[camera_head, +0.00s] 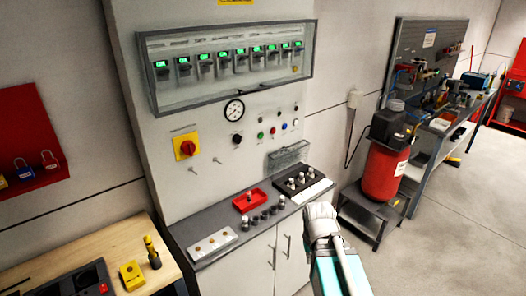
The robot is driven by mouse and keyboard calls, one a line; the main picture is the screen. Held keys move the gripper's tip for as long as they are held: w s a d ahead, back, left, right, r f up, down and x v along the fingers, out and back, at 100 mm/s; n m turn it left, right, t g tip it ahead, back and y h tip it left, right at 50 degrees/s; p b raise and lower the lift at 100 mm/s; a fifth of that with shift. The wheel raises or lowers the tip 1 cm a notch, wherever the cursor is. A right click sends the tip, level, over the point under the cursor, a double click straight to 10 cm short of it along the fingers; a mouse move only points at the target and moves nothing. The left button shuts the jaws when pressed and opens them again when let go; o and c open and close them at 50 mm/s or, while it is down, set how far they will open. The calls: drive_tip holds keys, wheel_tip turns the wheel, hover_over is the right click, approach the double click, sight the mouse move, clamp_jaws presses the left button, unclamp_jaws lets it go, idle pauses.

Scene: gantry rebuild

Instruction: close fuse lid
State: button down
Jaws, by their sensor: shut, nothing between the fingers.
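A small clear box or lid (288,157) sticks out from the lower panel, just above the grey shelf (213,225). A larger clear cover with a grey frame (230,100) fronts a row of several switches with green lights at the top. I cannot tell for sure which of the two is the fuse lid, or whether either is fully shut. My gripper (319,212) is at the pale end of my arm, right of the shelf and below the small clear lid, apart from both covers. It is shut and empty; its fingers are hard to make out.
On the shelf are a black block with pale pegs (298,181), a red tray (250,200) and a white strip (212,243). A red and yellow rotary switch (186,147) is on the panel. A red tank (385,170) on a stand is at right. Open floor lies front right.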

drive_tip(key=shift+w+a, duration=0.15)
drive_tip(key=shift+a, duration=0.1)
drive_tip(key=w+a+r+n+t+y+p, duration=0.1)
drive_tip(key=w+r+p, duration=0.3)
drive_tip(key=w, duration=1.3)
drive_tip(key=w+a+r+n+t+y+p, duration=0.1)
drive_tip(key=w+a+r+n+p, duration=0.2)
drive_tip(key=w, duration=1.5)
drive_tip(key=w+a+r+n+t+p, duration=0.1)
drive_tip(key=w+a+r+n+p, duration=0.2)
drive_tip(key=w, duration=1.5)
wheel_tip(320, 180, up, 3)
drive_tip(key=shift+w+r+t+y+p, duration=0.2)
drive_tip(key=shift+t+y+p, duration=0.2)
drive_tip(key=shift+p, duration=0.55)
drive_tip(key=shift+f, duration=0.1)
drive_tip(key=b+x, duration=0.9)
drive_tip(key=shift+f, duration=0.35)
drive_tip(key=shift+w+a, duration=0.1)
drive_tip(key=shift+w, duration=0.05)
